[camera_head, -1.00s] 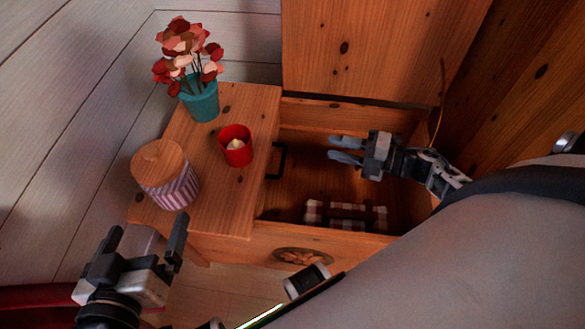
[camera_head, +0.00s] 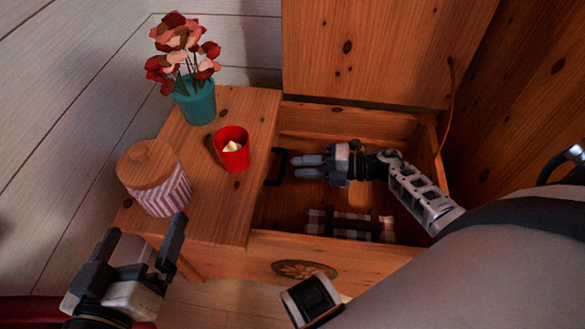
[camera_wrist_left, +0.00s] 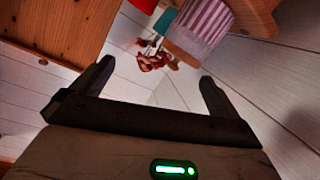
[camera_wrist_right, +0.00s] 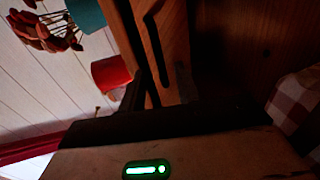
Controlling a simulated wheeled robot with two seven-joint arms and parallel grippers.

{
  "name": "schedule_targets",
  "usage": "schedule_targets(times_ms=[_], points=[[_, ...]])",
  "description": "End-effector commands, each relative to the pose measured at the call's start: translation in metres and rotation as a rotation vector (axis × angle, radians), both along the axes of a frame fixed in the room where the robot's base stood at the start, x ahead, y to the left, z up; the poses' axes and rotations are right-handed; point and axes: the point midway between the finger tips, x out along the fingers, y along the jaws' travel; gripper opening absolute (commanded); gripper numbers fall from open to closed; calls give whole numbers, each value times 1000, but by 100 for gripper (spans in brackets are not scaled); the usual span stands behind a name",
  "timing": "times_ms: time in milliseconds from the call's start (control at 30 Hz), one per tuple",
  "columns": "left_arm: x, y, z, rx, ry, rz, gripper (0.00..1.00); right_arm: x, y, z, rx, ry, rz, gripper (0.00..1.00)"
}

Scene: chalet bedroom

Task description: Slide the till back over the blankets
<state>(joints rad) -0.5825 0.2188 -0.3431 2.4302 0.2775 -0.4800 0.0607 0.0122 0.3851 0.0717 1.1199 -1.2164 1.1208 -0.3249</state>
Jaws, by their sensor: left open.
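A wooden top (camera_head: 225,210), which I take to be the till, lies at the left side of the open chest. A black handle (camera_head: 275,167) is on its right side and also shows in the right wrist view (camera_wrist_right: 152,40). A folded checked blanket (camera_head: 350,225) lies low in the chest, near its front; part of it shows in the right wrist view (camera_wrist_right: 300,100). My right gripper (camera_head: 296,167) is inside the chest, its fingers apart and pointing left, tips just short of the handle. My left gripper (camera_head: 140,240) is open and empty at lower left.
A teal vase of flowers (camera_head: 195,103), a red cup with a candle (camera_head: 232,150) and a striped jar with a wooden lid (camera_head: 160,190) stand on the wooden top. The raised lid (camera_head: 385,50) stands behind. The chest front (camera_head: 345,258) is nearest me.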

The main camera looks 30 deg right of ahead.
Motion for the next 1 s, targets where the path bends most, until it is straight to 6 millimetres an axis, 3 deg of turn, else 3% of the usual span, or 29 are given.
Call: schedule_targets(times_ms=[200, 567, 700, 1000], points=[[0, -1, 0, -28, -2, -3, 100, 15, 20, -6, 1, 1, -1, 33], [0, -2, 5, -41, -9, -2, 100, 18, 24, -7, 0, 1, 0, 33], [1, -2, 5, -43, -10, 0, 100, 18, 24, -7, 0, 1, 0, 0], [1, -3, 1, -53, -7, 0, 100, 14, 21, -9, -4, 2, 29, 0]])
